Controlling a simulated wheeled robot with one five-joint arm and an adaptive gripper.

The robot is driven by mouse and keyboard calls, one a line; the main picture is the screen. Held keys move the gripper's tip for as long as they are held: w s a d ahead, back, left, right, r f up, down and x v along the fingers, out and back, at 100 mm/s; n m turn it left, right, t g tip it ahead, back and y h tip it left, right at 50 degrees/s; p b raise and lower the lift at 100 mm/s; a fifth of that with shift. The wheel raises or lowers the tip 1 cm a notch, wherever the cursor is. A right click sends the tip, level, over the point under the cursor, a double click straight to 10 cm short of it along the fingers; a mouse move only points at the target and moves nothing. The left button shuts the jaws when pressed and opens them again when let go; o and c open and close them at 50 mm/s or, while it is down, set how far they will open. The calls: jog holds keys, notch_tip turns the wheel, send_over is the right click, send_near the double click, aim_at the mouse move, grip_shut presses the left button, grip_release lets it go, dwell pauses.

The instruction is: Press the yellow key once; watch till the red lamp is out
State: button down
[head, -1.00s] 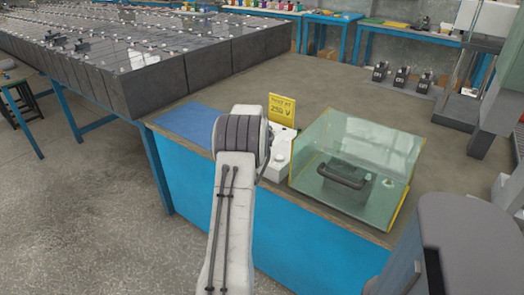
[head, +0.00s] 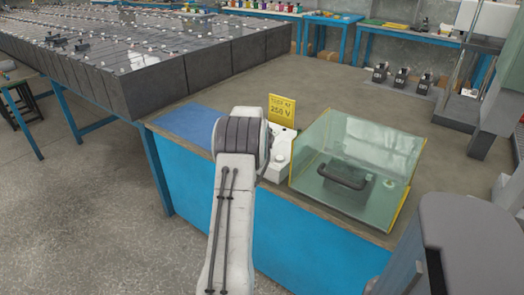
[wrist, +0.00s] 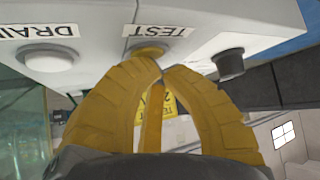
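The yellow key (wrist: 149,53) sits under the label TEST on a white box, in the wrist view. My gripper (wrist: 161,70) has its yellow fingers drawn together, tips just below the key in the picture; whether they touch it I cannot tell. Nothing shows between the fingers. In the head view the white box (head: 283,158) stands on the bench, partly behind my arm, which hides my gripper there. I see no lit red lamp in either view.
A pale key (wrist: 48,58) marked DRAIN and a dark knob (wrist: 229,64) flank the yellow key. A yellow 250 V sign (head: 282,111) stands behind the box. A glass case (head: 355,165) with a dark handled object is to its right. Battery rows (head: 160,80) fill the back left.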

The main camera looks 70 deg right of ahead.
jog(key=shift+r+p, duration=0.35)
jog(key=shift+r, duration=0.4)
jog(key=shift+r, duration=0.15)
jog(key=shift+r+p, duration=1.55)
jog(key=shift+r, duration=0.85)
jog(key=shift+w, duration=0.1)
